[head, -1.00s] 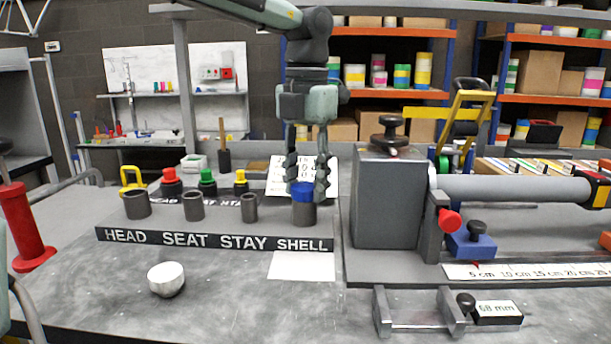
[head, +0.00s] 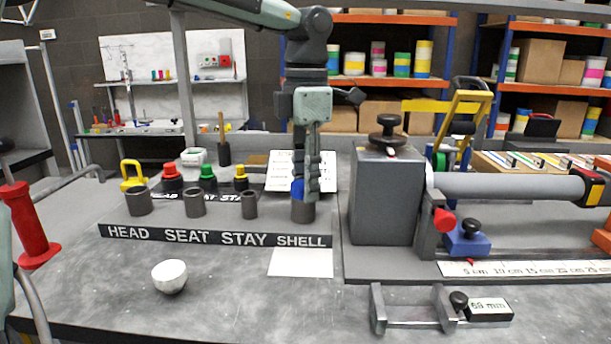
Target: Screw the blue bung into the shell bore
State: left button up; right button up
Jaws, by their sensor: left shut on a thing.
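The blue bung (head: 297,189) sits at the mouth of the grey shell bore (head: 303,212), above the SHELL label on the block's front. How deep it sits is hidden. My left gripper (head: 306,190) points straight down from above and is shut on the blue bung. Its fingers cover most of the bung, leaving a blue strip on the left side. My right gripper does not show.
Empty bores for head (head: 139,201), seat (head: 194,203) and stay (head: 249,205) stand left of the shell bore. Red (head: 172,179), green (head: 208,178) and yellow (head: 241,178) bungs stand behind. A grey block with a black knob (head: 386,200) stands close on the right.

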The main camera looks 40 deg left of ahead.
pick_arm(q)
jog(key=shift+r+m+p, duration=0.15)
jog(key=shift+m+p, duration=0.25)
jog(key=shift+m, duration=0.3)
jog(key=m, duration=0.2)
jog(key=shift+f+m, duration=0.2)
jog(key=shift+m, duration=0.4)
jog(key=shift+s+m, duration=0.1)
jog(key=shift+m, duration=0.8)
jog(key=o, duration=1.2)
jog(key=shift+r, duration=0.1)
